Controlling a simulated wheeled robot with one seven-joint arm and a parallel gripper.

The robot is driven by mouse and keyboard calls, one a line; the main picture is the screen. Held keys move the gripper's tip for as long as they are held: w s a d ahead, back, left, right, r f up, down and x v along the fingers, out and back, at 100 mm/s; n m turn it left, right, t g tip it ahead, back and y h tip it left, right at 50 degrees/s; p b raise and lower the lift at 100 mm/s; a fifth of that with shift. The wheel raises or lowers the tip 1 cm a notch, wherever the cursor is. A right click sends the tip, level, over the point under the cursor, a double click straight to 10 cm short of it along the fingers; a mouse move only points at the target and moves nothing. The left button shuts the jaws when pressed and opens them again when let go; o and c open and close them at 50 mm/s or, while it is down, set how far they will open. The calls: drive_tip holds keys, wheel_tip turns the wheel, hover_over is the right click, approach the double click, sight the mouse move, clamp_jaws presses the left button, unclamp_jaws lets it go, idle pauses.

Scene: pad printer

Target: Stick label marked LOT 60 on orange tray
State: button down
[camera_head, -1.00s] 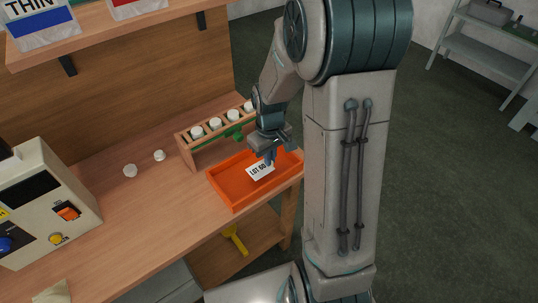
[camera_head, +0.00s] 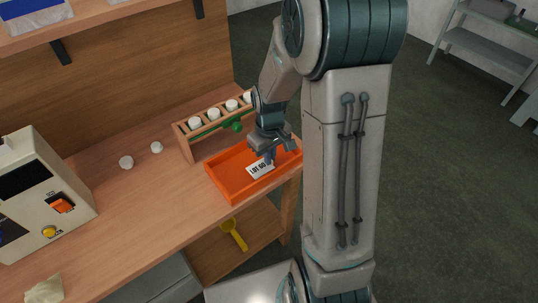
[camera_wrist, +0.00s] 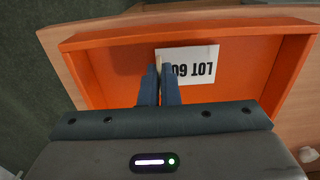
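The orange tray (camera_head: 227,190) lies on the wooden bench near its right front edge; it also fills much of the wrist view (camera_wrist: 115,65). The white label (camera_head: 260,170) marked LOT 60 is inside the tray's outline; in the wrist view the label (camera_wrist: 190,66) reads upside down. My gripper (camera_head: 270,158) is over the tray, pointing down. In the wrist view its fingers (camera_wrist: 159,68) are close together at one edge of the label, pinching it. Whether the label touches the tray floor I cannot tell.
A wooden rack (camera_head: 186,143) with several white-capped bottles stands just behind the tray. Two white round pieces (camera_head: 126,162) lie to its left. A beige machine (camera_head: 40,195) stands at the left. A yellow scoop (camera_head: 233,235) is below. Bare bench (camera_head: 150,205) lies between machine and tray.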

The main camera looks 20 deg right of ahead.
drive_tip(key=shift+f+b, duration=0.5)
drive_tip(key=shift+f, duration=0.2)
idle(0.9)
drive_tip(key=c, duration=1.6)
unclamp_jaws()
drive_tip(key=shift+r+p, duration=2.35)
drive_tip(key=shift+r, duration=0.7)
drive_tip(key=shift+r, duration=0.3)
drive_tip(key=s+a+r+m+t+p, duration=0.1)
drive_tip(key=s+r, duration=0.3)
drive_tip(key=r, duration=0.2)
drive_tip(key=s+a+r+m+t+p, duration=0.1)
drive_tip(key=s+r+p, duration=0.1)
drive_tip(key=s+r, duration=0.3)
drive_tip(key=s+a+r+m+p, duration=0.1)
drive_tip(key=s+r+p, duration=0.1)
drive_tip(key=s+r, duration=0.3)
drive_tip(key=shift+s+a+r+m+t, duration=0.1)
drive_tip(key=shift+s+r+m+t, duration=0.1)
drive_tip(key=shift+r, duration=0.6)
drive_tip(key=shift+s+a+r+m+t, duration=0.1)
drive_tip(key=shift+r+m+t, duration=0.1)
drive_tip(key=shift+r, duration=0.6)
